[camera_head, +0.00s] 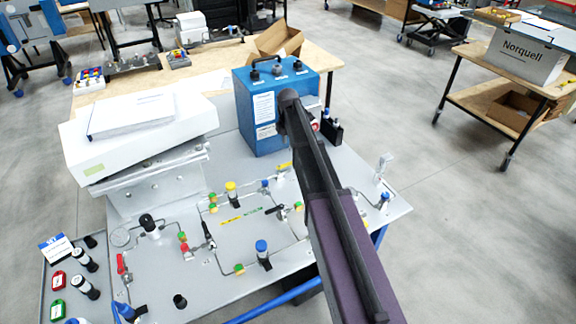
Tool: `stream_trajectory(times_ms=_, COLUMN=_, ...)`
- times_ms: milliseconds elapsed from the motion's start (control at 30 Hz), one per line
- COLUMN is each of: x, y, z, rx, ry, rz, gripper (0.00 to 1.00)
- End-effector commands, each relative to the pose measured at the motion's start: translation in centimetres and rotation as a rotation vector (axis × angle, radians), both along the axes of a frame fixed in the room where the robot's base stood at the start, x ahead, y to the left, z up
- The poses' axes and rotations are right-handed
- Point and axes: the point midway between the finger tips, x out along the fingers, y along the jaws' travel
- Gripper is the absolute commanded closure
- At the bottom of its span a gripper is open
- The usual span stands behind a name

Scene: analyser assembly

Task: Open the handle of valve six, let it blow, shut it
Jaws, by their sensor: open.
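I cannot read which valve is number six. On the grey panel (215,285) is thin piping with several valves. A black lever handle (208,236) stands near the panel's middle, and another black handle (275,209) sits to its right. A yellow lever (284,166) is near the blue box, partly beside my arm. A red lever (121,264) is at the left edge. My dark arm crosses the right of the panel and hides part of the piping. My gripper cannot be made out, and no handle is visibly held.
A blue box (265,110) stands at the panel's back. A white case (140,135) is at the left. A tray (50,290) with red and green tags lies at the lower left. A wooden table (330,75) is behind; a Norquell box (522,55) stands far right. Open floor is at the right.

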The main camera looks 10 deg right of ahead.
Motion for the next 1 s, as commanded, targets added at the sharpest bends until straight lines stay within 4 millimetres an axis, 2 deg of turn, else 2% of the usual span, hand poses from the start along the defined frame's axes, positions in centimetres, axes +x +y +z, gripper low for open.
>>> stream_trajectory(times_ms=100, x=0.0, y=0.0, z=-1.4, rx=0.000, ry=0.000, rz=0.000, gripper=0.43)
stream_trajectory(times_ms=1000, x=0.0, y=0.0, z=-8.1, rx=0.000, ry=0.000, rz=0.000, gripper=0.43)
